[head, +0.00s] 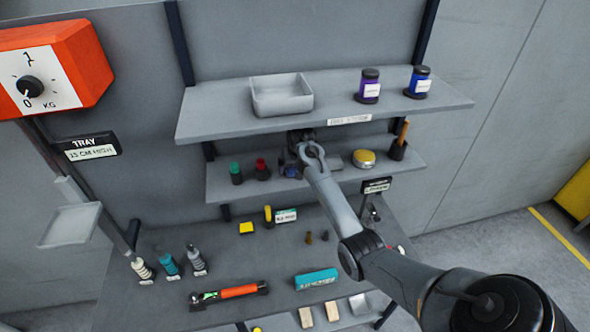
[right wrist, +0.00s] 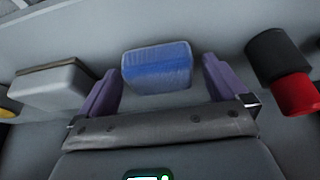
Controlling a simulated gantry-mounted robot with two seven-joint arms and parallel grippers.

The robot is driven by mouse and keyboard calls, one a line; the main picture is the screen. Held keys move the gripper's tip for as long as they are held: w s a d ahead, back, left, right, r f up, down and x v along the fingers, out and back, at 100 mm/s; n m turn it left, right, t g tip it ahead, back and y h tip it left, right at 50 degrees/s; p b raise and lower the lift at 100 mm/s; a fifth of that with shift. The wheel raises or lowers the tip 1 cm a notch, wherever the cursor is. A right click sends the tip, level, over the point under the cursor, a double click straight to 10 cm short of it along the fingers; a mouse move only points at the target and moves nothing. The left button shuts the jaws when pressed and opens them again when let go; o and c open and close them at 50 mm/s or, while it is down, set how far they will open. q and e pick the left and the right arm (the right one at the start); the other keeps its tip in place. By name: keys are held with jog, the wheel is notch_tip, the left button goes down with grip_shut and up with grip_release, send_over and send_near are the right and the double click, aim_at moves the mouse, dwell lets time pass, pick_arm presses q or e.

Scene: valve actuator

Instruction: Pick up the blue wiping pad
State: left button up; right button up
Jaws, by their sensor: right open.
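The blue wiping pad (right wrist: 157,66) lies on the middle shelf. In the right wrist view it sits between the two purple fingertips of my right gripper (right wrist: 160,75), with a gap at each side. The gripper is open and holds nothing. In the head view my right gripper (head: 294,160) reaches in over the middle shelf, and only a small part of the blue pad (head: 290,172) shows beneath it. My left gripper is not in view.
On the middle shelf (head: 225,188), a red-topped jar (head: 262,169) and a green-topped jar (head: 235,173) stand left of the pad. A grey block (right wrist: 52,88) and yellow tin (head: 364,159) lie right in the head view. The upper shelf (head: 215,116) overhangs.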

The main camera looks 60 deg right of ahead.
jog(key=shift+c, duration=0.3)
jog(key=c, duration=0.9)
jog(key=shift+r, duration=0.1)
